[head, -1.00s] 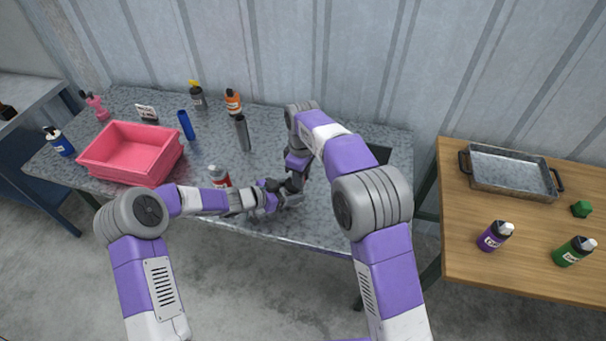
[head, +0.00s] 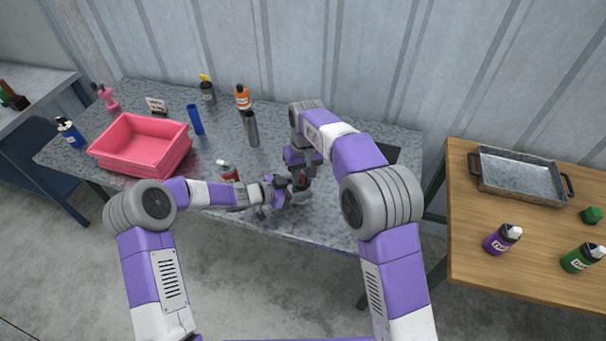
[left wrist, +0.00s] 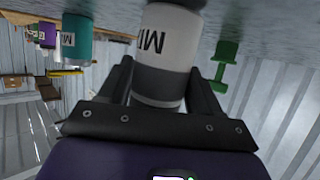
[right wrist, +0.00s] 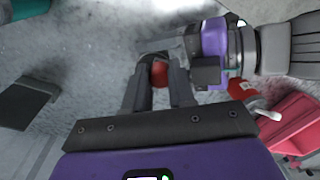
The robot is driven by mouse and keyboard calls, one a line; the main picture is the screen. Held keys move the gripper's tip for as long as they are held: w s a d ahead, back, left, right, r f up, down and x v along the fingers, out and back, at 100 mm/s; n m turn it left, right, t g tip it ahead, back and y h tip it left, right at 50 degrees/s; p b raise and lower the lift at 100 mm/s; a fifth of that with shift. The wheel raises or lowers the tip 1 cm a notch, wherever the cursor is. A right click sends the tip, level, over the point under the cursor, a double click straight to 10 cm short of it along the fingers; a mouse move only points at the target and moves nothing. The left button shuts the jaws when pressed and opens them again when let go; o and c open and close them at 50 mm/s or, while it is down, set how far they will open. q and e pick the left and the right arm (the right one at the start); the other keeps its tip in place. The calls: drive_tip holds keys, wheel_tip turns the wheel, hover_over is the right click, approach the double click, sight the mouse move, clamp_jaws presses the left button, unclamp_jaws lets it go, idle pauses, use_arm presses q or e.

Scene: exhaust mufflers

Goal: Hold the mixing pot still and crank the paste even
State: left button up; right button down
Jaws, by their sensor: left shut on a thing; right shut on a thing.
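The mixing pot (left wrist: 165,50), a pale cylinder with a grey lower band and a partly visible dark label, stands between my left gripper's fingers in the left wrist view. In the head view, my left gripper (head: 278,192) is shut on it at the table's front, and the arms mostly hide the pot. My right gripper (head: 301,182) is above it, pointing down. In the right wrist view, its fingers are shut around a red crank knob (right wrist: 160,73). The paste inside is hidden.
A red bottle (head: 227,171) with a white cap stands left of the grippers. The wooden table (head: 470,240) at right holds a metal tray (head: 484,182) and bottles.

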drive_tip(key=shift+a, duration=0.1)
idle(0.4)
drive_tip(key=c, duration=0.9)
unclamp_jaws()
drive_tip(key=shift+r, duration=0.15)
drive_tip(key=r, duration=1.1)
drive_tip(key=shift+w+d+r, duration=0.15)
drive_tip(key=shift+d+r, duration=0.25)
